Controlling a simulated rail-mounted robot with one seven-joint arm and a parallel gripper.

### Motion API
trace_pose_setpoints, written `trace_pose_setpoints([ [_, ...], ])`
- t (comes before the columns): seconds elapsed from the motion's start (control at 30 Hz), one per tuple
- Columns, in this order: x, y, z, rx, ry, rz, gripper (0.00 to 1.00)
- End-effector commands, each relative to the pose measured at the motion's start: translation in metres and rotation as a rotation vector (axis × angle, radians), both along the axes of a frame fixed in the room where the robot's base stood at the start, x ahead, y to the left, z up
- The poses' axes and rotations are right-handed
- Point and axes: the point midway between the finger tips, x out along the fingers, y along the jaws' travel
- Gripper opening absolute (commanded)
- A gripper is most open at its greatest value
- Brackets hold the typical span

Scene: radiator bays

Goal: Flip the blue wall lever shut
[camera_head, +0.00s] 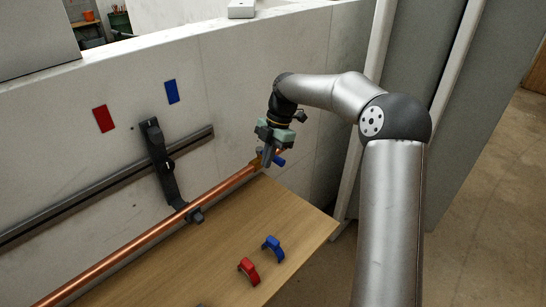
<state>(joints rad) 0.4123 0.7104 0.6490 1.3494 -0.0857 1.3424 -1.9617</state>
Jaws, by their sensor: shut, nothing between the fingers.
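The blue wall lever (279,161) shows as a small blue handle at the far end of the copper pipe (150,236), by a brass-coloured fitting on the wall. My gripper (268,160) points down right at this lever, with its fingers shut and empty. The fingers hide part of the lever and fitting. I cannot tell whether they touch the lever, nor its exact angle to the pipe.
A wooden bench (215,240) under the pipe holds a blue clip-like piece (272,245) and a red one (249,270). A dark bracket (162,165) crosses the grey rail (90,190). Red (103,118) and blue (172,92) patches mark the wall.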

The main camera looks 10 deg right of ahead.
Motion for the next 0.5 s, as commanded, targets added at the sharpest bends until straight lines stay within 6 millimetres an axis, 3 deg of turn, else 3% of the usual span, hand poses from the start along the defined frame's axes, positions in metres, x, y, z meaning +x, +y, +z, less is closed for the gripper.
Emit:
trace_pose_setpoints([
  [0.03, -0.005, 0.008, 0.002, 0.000, -0.001, 0.005, 0.00],
  [0.3, 0.011, -0.012, 0.062, 0.001, -0.004, 0.001, 0.00],
  [0.5, 0.016, -0.020, 0.088, 0.001, -0.001, 0.001, 0.00],
])
